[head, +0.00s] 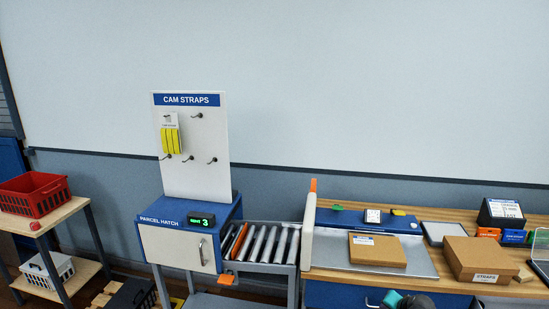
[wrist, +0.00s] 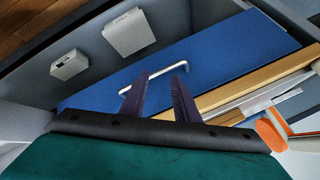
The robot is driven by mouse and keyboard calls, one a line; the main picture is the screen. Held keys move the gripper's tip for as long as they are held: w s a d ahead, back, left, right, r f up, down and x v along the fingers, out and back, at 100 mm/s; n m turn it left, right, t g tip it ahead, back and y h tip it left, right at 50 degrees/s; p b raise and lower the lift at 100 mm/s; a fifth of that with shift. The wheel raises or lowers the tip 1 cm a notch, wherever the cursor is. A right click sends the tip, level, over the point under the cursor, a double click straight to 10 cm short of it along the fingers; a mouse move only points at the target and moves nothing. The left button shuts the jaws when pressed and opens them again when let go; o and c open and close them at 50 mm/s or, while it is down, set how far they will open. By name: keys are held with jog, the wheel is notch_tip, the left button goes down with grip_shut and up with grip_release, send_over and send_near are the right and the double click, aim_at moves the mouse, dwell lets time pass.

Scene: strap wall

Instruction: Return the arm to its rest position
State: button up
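My gripper (wrist: 160,77) shows in the wrist view as two dark fingers standing apart, with nothing between them. It is open. Behind the fingertips is a blue drawer front (wrist: 225,48) with a metal bar handle (wrist: 155,75); the fingers appear apart from it, though the exact distance is hard to tell. In the head view only a dark and teal part of my arm (head: 408,301) shows at the bottom edge, in front of the bench. My fingers are hidden there.
The wooden bench (head: 455,221) holds a flat carton (head: 377,250), a larger box (head: 480,259) and a grey plate (head: 425,262). Left of it are a roller conveyor (head: 265,243), the parcel hatch cabinet (head: 178,246), the strap board (head: 190,140) and a shelf with a red basket (head: 35,194).

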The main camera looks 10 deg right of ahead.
jog(key=w+a+f+n+g+y, duration=0.1)
jog(key=a+f+n+g, duration=0.15)
jog(key=a, duration=0.75)
jog(key=w+a+f+n+g+y, duration=0.1)
jog(key=w+a+f+n+y, duration=0.15)
jog(key=a, duration=0.75)
jog(key=s+a+f+n+g+h, duration=0.1)
jog(key=s+a+f+n+g, duration=0.15)
jog(key=a, duration=0.65)
jog(key=s+a+f+n+g+h, duration=0.1)
jog(key=s+a+n, duration=0.3)
jog(key=a, duration=0.5)
jog(key=s+f+g+b, duration=0.2)
jog(key=s+f+b, duration=0.5)
jog(key=f, duration=0.6)
jog(key=s+f+g+b, duration=0.2)
jog(key=s+f+b, duration=0.5)
jog(key=s+f, duration=0.3)
jog(key=s+f+g+b, duration=0.1)
jog(key=s+f+b, duration=0.6)
jog(key=f, duration=0.9)
jog(key=shift+s+f+g, duration=0.25)
jog(key=shift+s+g, duration=0.15)
jog(key=shift+s, duration=0.35)
jog(key=shift+m+y, duration=0.25)
